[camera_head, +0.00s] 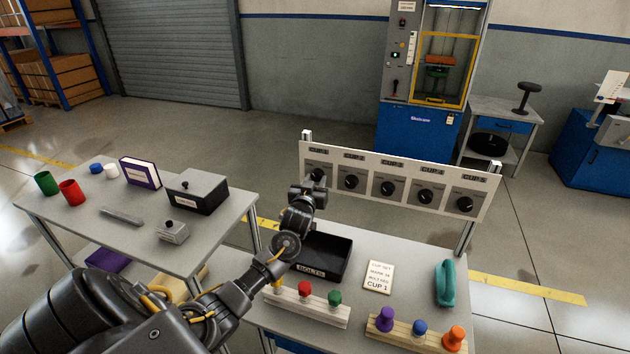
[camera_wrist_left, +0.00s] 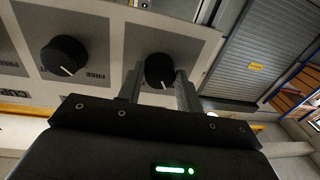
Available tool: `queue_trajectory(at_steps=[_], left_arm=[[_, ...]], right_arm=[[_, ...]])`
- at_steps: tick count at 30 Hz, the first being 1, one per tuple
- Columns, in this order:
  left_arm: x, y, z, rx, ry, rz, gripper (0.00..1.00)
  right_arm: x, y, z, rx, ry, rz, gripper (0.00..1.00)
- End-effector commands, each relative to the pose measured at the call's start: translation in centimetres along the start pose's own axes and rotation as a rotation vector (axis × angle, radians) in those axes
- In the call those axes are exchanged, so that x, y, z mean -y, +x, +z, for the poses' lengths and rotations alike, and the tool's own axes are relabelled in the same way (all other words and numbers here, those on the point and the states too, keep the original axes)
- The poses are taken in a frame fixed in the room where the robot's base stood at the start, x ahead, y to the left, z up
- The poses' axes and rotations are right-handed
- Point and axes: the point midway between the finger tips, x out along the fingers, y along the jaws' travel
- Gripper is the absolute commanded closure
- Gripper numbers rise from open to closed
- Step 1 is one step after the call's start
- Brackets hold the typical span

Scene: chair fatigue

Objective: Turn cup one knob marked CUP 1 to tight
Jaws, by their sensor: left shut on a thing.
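A white panel (camera_head: 340,197) stands behind the right table and carries a row of several black knobs with plates above them. The leftmost knob (camera_head: 318,174) is at my left gripper (camera_head: 311,184); the plate wording is too small to read surely. In the left wrist view this knob (camera_wrist_left: 158,68) sits between the two fingers of my left gripper (camera_wrist_left: 160,84), which is shut on it. Its white pointer line faces down and slightly right in that view. A neighbouring knob (camera_wrist_left: 64,56) is free, with FREE printed near it. My right gripper is not in view.
Below the panel, the right table holds a black BOLTS tray (camera_head: 322,258), a card (camera_head: 379,276) ending in CUP 1, a teal handled object (camera_head: 445,283) and wooden blocks with coloured knobs (camera_head: 305,303). The left table (camera_head: 90,218) holds cups and boxes.

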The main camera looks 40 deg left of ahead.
Motion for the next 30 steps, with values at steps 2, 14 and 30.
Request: queue_trajectory(at_steps=[2,14,30], left_arm=[[0.1,0.0,-0.2,-0.004,0.068,0.0,0.87],[0.2,0.0,-0.1,-0.038,0.447,0.007,0.87],[0.4,0.1,-0.1,-0.082,0.957,0.016,0.87]], right_arm=[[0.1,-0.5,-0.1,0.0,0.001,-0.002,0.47],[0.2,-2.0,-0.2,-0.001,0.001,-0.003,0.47],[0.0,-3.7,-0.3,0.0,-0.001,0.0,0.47]])
